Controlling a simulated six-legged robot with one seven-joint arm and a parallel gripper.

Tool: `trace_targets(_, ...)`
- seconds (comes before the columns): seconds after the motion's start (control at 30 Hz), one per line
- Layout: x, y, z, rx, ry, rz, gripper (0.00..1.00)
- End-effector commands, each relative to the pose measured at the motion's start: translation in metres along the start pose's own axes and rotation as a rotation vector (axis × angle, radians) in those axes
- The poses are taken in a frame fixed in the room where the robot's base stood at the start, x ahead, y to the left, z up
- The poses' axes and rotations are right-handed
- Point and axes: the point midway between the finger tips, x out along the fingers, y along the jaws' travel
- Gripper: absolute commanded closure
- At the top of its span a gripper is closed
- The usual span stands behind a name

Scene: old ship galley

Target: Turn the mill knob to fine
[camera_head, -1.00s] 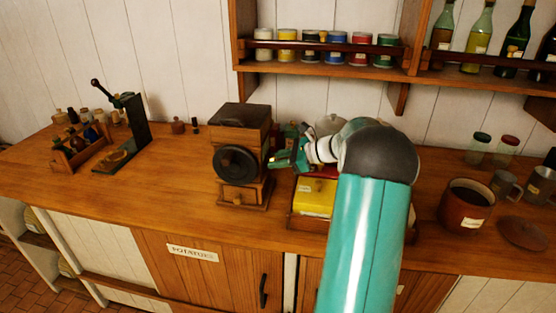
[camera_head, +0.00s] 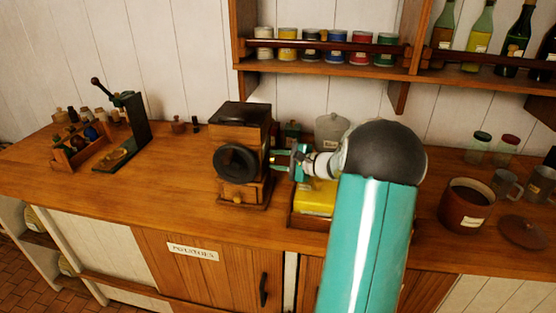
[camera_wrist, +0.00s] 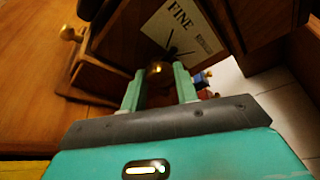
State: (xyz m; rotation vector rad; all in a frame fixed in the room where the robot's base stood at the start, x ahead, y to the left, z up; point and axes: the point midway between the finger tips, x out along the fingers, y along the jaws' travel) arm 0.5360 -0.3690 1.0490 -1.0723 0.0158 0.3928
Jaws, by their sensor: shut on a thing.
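The mill (camera_head: 241,133) is a dark wooden box with a round black wheel (camera_head: 236,161) on its front and a small drawer below. In the wrist view, a cream dial plate (camera_wrist: 178,32) on its side reads FINE, with dark lines beneath the word; a smaller label is unreadable. A small brass knob (camera_wrist: 158,70) lies between the fingertips of my gripper (camera_wrist: 158,82), which is shut on it. Where the knob points is unclear, as the fingers partly hide it. In the head view my gripper (camera_head: 277,160) reaches the mill's right side.
A yellow box (camera_head: 315,197) in a wooden tray sits under my arm, close to the mill. A grey lidded pot (camera_head: 332,130) stands behind my wrist. A brown pot (camera_head: 467,206) and mugs stand right. The counter left of the mill is clear up to a green press (camera_head: 137,130).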

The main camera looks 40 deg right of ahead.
Motion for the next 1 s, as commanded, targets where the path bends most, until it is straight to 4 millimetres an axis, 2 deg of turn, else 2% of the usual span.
trace_targets(0.3,-0.0006,0.0007,-0.0003,-0.082,-0.001,-0.034,0.93)
trace_targets(0.73,-0.0006,0.0006,-0.0003,-0.089,-0.001,-0.037,0.93)
trace_targets(0.77,-0.0006,0.0006,-0.0003,-0.089,0.0,-0.037,0.64)
trace_targets(0.83,-0.0006,0.0006,-0.0003,-0.089,0.0,-0.036,0.51)
trace_targets(1.0,-0.0003,0.0006,-0.0002,-0.089,-0.001,-0.036,0.48)
